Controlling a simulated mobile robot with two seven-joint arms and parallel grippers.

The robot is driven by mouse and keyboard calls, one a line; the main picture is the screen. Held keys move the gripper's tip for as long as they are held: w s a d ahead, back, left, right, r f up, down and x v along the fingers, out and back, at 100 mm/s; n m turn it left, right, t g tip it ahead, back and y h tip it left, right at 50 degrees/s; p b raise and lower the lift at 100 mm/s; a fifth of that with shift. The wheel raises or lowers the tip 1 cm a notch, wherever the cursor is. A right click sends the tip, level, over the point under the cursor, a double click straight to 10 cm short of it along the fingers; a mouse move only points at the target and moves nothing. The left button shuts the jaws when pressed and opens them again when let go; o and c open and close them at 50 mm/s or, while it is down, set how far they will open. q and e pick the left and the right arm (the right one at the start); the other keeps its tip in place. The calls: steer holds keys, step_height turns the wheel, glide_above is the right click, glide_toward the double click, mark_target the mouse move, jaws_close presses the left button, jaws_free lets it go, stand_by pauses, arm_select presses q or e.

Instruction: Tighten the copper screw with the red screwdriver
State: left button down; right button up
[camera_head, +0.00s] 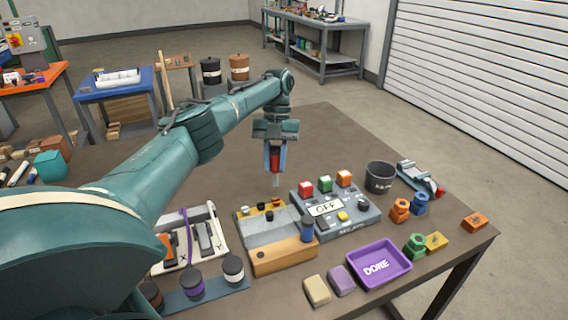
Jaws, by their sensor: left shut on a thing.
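My left gripper (274,153) comes in from the left and points down above the table. It is shut on the red screwdriver (275,162), whose pale shaft (276,181) points straight down, its tip apart from what lies below. Below and a little nearer is a grey block (262,229) with several small screw heads on its back edge. The screwdriver tip appears above and behind these heads. My right gripper is not in view.
A wooden holder (283,262) with a blue-handled tool (308,229) stands in front of the grey block. A control box (345,226) reading OFF, a dark cup (379,177) and a purple DONE tray (367,283) are to the right. The table behind the gripper is clear.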

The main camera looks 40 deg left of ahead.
mark_target(275, 173)
arm_select(q)
steer(key=shift+f+b, duration=0.35)
steer(key=shift+f, duration=0.05)
steer(key=shift+f+b, duration=0.6)
steer(key=shift+f, duration=0.1)
steer(key=shift+f+b, duration=0.95)
steer(key=shift+f, duration=0.1)
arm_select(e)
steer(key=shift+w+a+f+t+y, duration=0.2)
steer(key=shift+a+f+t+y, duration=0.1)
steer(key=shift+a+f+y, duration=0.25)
arm_select(q)
steer(key=shift+s+p, duration=0.1)
steer(key=shift+p, duration=0.35)
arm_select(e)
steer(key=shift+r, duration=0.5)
arm_select(q)
steer(key=shift+f+b, duration=0.4)
steer(key=shift+f, duration=0.2)
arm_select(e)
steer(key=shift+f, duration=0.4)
arm_select(q)
steer(key=shift+f, duration=0.2)
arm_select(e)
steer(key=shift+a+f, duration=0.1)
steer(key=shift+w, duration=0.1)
